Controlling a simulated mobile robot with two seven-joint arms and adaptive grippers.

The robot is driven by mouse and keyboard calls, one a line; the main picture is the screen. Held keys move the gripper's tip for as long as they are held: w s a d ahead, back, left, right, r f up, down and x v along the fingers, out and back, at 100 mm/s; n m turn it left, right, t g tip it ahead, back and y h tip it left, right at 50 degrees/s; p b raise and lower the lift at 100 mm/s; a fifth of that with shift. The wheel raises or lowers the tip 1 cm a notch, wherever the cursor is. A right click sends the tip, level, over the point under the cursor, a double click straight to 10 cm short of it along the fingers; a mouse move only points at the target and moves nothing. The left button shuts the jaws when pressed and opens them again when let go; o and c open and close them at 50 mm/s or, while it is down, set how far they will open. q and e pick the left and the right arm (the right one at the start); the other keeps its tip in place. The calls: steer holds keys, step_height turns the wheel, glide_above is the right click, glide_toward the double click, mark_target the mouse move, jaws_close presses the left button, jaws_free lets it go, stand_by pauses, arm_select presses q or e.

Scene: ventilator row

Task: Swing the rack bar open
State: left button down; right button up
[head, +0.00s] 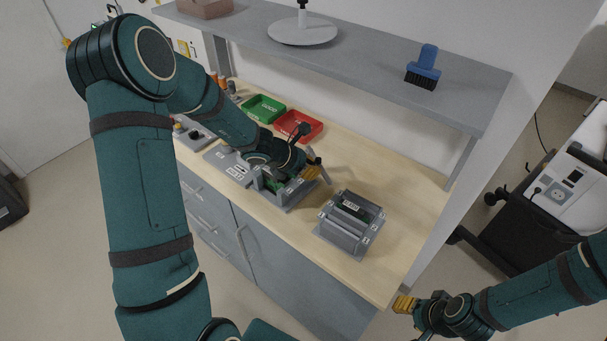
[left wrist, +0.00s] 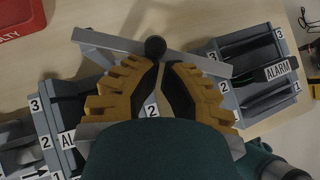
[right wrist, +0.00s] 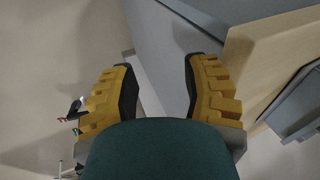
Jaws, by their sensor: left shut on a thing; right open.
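The rack bar (left wrist: 112,43) is a flat grey bar with a round black knob (left wrist: 155,47). In the left wrist view it lies slantwise across the top, above the left rack (left wrist: 62,140). My left gripper (left wrist: 161,70) is shut on the knob, its yellow fingertips close together there. In the head view my left gripper (head: 314,172) is over the left rack (head: 290,198), which it and the arm partly hide. The bar (head: 321,153) shows there as a short tilted grey piece. My right gripper (right wrist: 160,88) is open and empty, off the bench's front right corner.
A second grey rack (head: 347,226) with an ALARM label stands to the right on the wooden bench (head: 400,190). Green (head: 263,108) and red (head: 298,124) trays lie behind. A shelf (head: 370,62) with a blue brush (head: 424,66) overhangs the back.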

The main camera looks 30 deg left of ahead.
arm_select(q)
steer(key=d+b, duration=0.1)
steer(key=b, duration=0.1)
steer(key=w+n+y+b, duration=0.1)
steer(key=b, duration=0.1)
steer(key=shift+w+d+f+n+t, duration=0.1)
steer(key=shift+w+d+n+t, duration=0.05)
steer(key=shift+d+n+t, duration=0.2)
steer(key=shift+w+d, duration=0.35)
steer(key=shift+w, duration=0.05)
arm_select(e)
steer(key=shift+s+f, duration=0.2)
steer(key=shift+f, duration=0.75)
steer(key=shift+s+f, duration=0.15)
steer(key=shift+f, duration=0.8)
steer(key=shift+s+f, duration=0.2)
steer(key=shift+f, duration=0.75)
steer(key=shift+r, duration=0.1)
